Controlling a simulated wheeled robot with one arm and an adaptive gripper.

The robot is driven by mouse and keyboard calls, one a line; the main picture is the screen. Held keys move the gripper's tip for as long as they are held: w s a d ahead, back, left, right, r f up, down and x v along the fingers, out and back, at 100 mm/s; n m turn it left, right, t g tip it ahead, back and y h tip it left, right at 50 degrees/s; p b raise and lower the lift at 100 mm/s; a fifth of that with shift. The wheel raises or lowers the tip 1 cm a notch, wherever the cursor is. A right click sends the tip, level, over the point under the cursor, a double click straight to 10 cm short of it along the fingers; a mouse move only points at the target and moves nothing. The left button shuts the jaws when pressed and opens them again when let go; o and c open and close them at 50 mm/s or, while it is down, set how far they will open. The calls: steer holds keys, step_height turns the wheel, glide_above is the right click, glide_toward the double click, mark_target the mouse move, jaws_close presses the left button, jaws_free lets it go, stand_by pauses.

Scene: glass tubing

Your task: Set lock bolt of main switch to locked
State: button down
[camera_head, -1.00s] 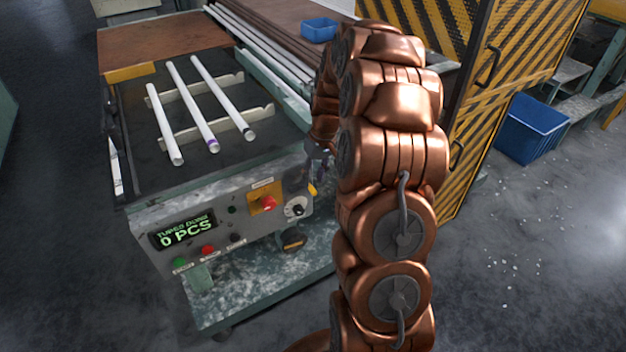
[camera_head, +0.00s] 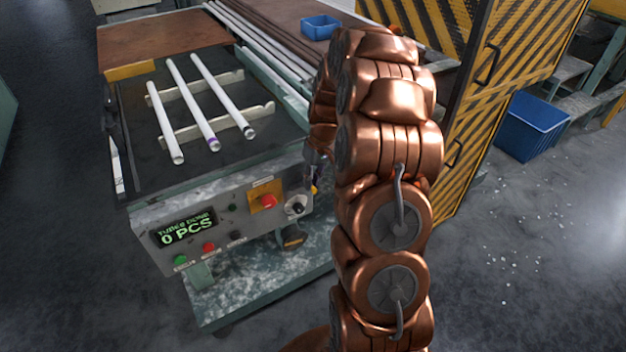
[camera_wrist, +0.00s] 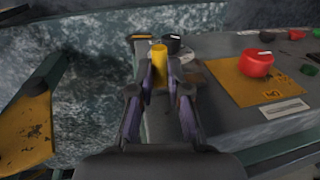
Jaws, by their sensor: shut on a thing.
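The main switch, a black knob on a pale round plate (camera_head: 297,207), sits at the right end of the control panel's front. It also shows in the wrist view (camera_wrist: 172,43), just beyond my fingers. The lock bolt appears as a yellow cylinder (camera_wrist: 158,56) beside the switch. My gripper (camera_wrist: 160,80) is shut on the yellow bolt, with one finger on each side of it. The bolt's lower end is hidden between the fingers.
A red button (camera_head: 268,202) on a yellow plate (camera_wrist: 247,80) is close beside the switch. A display (camera_head: 186,230) reads 0 PCS. Several tubes (camera_head: 190,105) lie on the machine top. A striped yellow-black door (camera_head: 485,110) stands to the right.

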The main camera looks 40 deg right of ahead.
mark_target(298, 186)
stand_by(0.4)
steer(key=shift+w+a+b, duration=0.15)
steer(key=shift+a+b, duration=0.5)
steer(key=shift+a, duration=1.55)
steer(key=c, duration=1.2)
jaws_free()
steer(key=shift+a, duration=0.1)
steer(key=shift+o, duration=0.3)
